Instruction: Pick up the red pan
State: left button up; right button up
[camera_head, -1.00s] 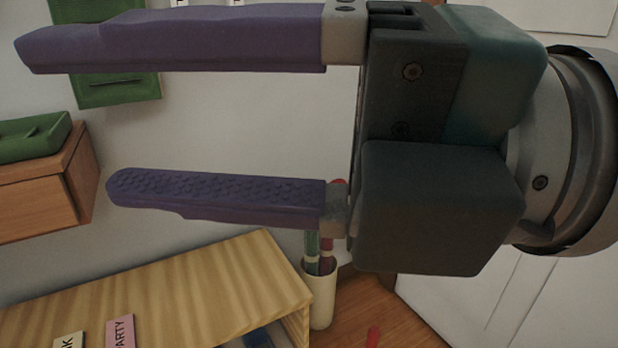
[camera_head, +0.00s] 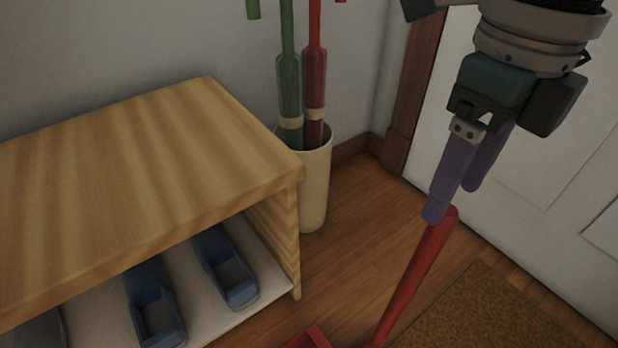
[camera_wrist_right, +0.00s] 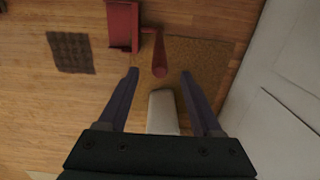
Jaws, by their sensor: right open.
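The red pan has a long red handle (camera_head: 415,270) that rises from the floor and leans right in the head view. Its red scoop (camera_head: 308,338) is cut off at the bottom edge. In the wrist view the scoop (camera_wrist_right: 122,25) lies at the top, and the handle (camera_wrist_right: 159,52) points toward me. My right gripper (camera_head: 455,200) points down at the handle's upper end. Its purple fingers are apart and empty. In the wrist view the handle's end appears between the fingertips (camera_wrist_right: 160,74); I cannot tell how far below they are. My left gripper is not in view.
A wooden shelf bench (camera_head: 150,150) with blue shoes (camera_head: 230,268) stands left. A cream stand (camera_head: 315,185) holds green and red umbrellas (camera_head: 290,80). A brown mat (camera_head: 490,315) lies beside the handle. A white door (camera_head: 560,130) is behind my right arm. A dark mat (camera_wrist_right: 70,52) lies farther off.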

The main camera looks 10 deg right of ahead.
aim_at(452, 215)
jog(key=f+b, duration=0.1)
jog(key=f, duration=0.1)
jog(key=s+f+b, duration=0.1)
jog(key=f, duration=0.1)
jog(key=shift+f, duration=0.15)
jog(key=f+b, duration=0.5)
jog(key=shift+w+f, duration=0.25)
jog(key=shift+w, duration=0.15)
jog(key=shift+r, duration=0.1)
jog(key=shift+c, duration=0.2)
grip_shut()
dwell(0.5)
